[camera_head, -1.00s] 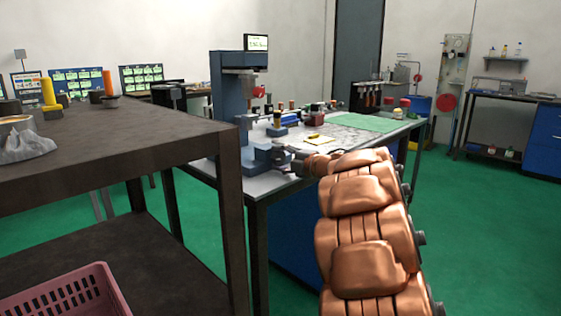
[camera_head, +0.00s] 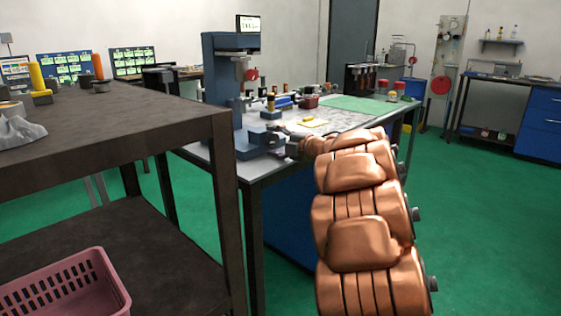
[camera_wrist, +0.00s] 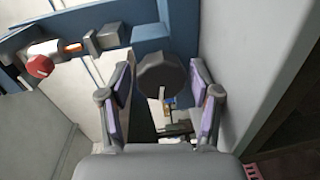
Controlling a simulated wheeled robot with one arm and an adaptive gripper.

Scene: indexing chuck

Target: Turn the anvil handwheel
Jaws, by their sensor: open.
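A blue-grey bench machine (camera_head: 222,85) with a small screen on top stands at the near left corner of the workbench. Its blue frame (camera_wrist: 165,18) shows at the top of the wrist view. A dark grey, faceted round knob (camera_wrist: 161,72), which looks like the anvil handwheel, is between my gripper's two fingers. My gripper (camera_wrist: 161,84) is open, with a purple-padded finger on each side of the knob and gaps visible. In the head view my gripper (camera_head: 283,146) is small beside the machine's base, and the handwheel cannot be made out there.
A red knob (camera_wrist: 40,66) sits on the frame at upper left of the wrist view. A dark table (camera_head: 120,130) stands close on the left, with a pink basket (camera_head: 65,290) on its lower level. Small parts and a green mat (camera_head: 365,104) lie on the workbench. The green floor at right is clear.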

